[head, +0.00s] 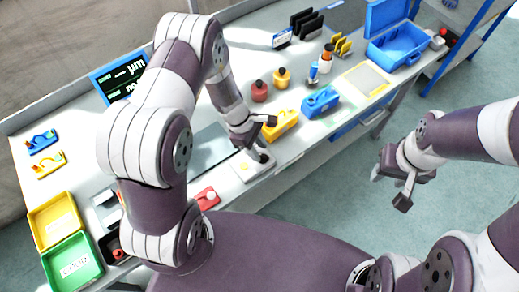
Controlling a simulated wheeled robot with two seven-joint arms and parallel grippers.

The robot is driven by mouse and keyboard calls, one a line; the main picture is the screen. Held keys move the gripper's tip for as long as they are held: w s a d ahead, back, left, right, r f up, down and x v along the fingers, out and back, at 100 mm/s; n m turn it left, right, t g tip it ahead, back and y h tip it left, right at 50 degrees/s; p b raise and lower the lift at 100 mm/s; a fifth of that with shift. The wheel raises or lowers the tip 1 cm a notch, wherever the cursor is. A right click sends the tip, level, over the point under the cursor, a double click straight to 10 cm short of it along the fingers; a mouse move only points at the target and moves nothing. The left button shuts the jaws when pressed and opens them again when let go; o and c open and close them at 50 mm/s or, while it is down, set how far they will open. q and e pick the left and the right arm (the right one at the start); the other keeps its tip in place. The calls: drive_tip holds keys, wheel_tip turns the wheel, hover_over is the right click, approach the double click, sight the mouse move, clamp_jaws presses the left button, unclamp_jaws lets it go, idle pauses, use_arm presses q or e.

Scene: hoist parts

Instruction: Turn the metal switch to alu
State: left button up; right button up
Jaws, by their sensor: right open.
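Nothing shows between the fingers. My right gripper (391,187) is open and empty, over the floor to the right of the bench.
A yellow block (283,124) stands just behind my left gripper. A blue block (320,102), red pot (259,91) and open blue case (398,47) are further back. A red item (207,197) lies left of the box. Yellow (36,212) and green (54,280) bins sit at lower left.

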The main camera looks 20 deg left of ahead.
sight(263, 157)
use_arm(q)
drive_tip(key=shift+x, duration=1.1)
drive_tip(key=shift+d, duration=0.1)
clamp_jaws()
